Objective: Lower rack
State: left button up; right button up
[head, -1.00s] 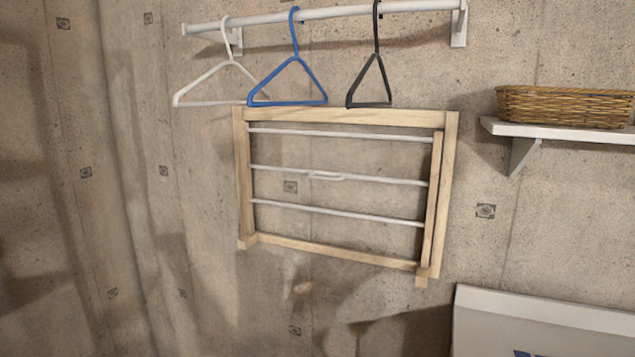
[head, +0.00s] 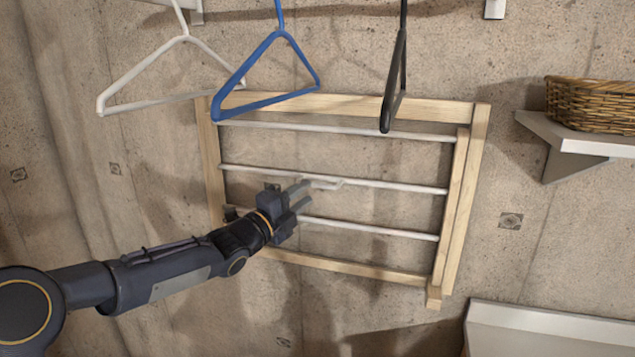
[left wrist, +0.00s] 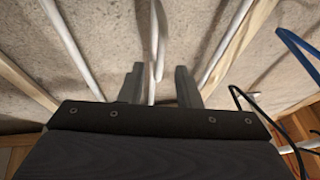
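The wooden rack (head: 462,215) with several white rods is folded up flat against the concrete wall. In the left wrist view the fingers (left wrist: 160,85) are apart, with rods on both sides. I cannot tell whether they touch the handle. My right gripper is not in view.
White, blue (head: 268,65) and black (head: 395,80) hangers hang above and in front of the rack's top. A wicker basket (head: 592,105) stands on a white wall shelf (head: 570,138) at the right. A white appliance (head: 550,330) is at the lower right.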

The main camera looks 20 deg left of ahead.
aim_at(316, 186)
pick_arm(q)
jog(key=p+x, duration=0.1)
jog(key=x, duration=0.4)
jog(key=shift+w+p, duration=0.15)
jog(key=shift+p, duration=0.15)
grip_shut()
